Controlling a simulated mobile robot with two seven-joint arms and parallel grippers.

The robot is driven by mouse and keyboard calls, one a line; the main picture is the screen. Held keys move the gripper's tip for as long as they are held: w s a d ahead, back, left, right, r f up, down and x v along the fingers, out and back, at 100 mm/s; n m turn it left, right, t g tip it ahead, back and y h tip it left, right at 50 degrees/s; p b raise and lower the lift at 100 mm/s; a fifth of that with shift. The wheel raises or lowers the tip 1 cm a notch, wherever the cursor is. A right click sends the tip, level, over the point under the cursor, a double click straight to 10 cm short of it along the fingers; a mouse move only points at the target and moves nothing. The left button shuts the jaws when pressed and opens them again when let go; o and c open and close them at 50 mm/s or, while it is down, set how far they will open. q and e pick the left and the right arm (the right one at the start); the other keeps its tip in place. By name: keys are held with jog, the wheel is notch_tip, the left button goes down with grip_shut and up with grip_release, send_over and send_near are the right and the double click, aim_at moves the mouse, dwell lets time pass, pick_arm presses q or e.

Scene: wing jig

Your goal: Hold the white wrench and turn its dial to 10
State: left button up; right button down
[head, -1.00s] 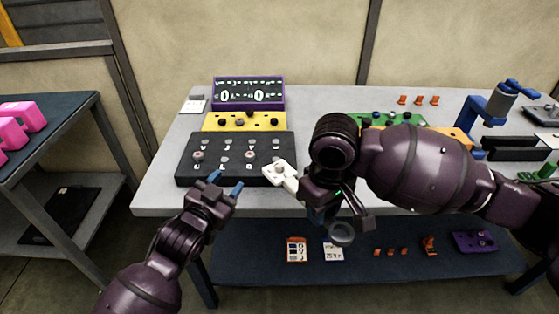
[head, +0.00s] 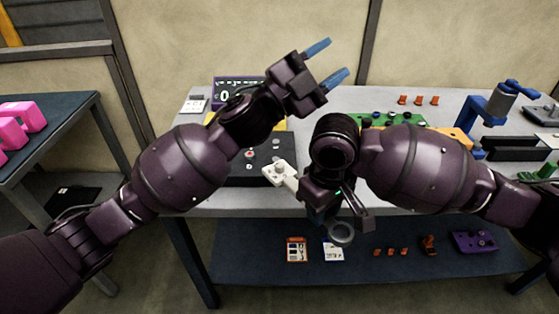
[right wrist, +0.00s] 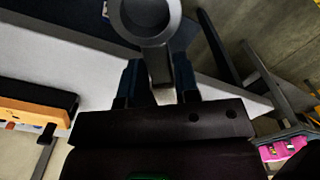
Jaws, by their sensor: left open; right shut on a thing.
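The white wrench (head: 277,173) shows in the head view just left of my right gripper, near the table's front edge, with a small round grey part on its end. My right gripper (head: 318,213) is shut on it, and my wrist hides its middle. A grey ring (head: 341,233) sticks out on the other side, seemingly the wrench's other end. In the right wrist view the ring's stem (right wrist: 160,70) runs between the fingers. The dial's reading is too small to tell. My left gripper (head: 327,62) is open and empty, raised high, apart from the wrench.
A black panel with knobs (head: 262,172) and a purple display (head: 226,92) stand on the white table, partly behind my left arm. A green board (head: 385,119) and a blue clamp stand (head: 490,110) are at the right. A lower shelf (head: 270,265) holds cards and orange parts.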

pick_arm(q)
jog(key=s+d+r+m+g, duration=0.5)
jog(key=d+m+g, duration=0.2)
jog(key=m+g, duration=0.35)
jog(key=n+y, duration=1)
jog(key=y, duration=1)
send_over(279, 164)
notch_tip(279, 164, down, 16)
jog(key=shift+g, duration=0.45)
notch_tip(279, 164, down, 12)
jog(key=shift+r, duration=0.2)
grip_shut()
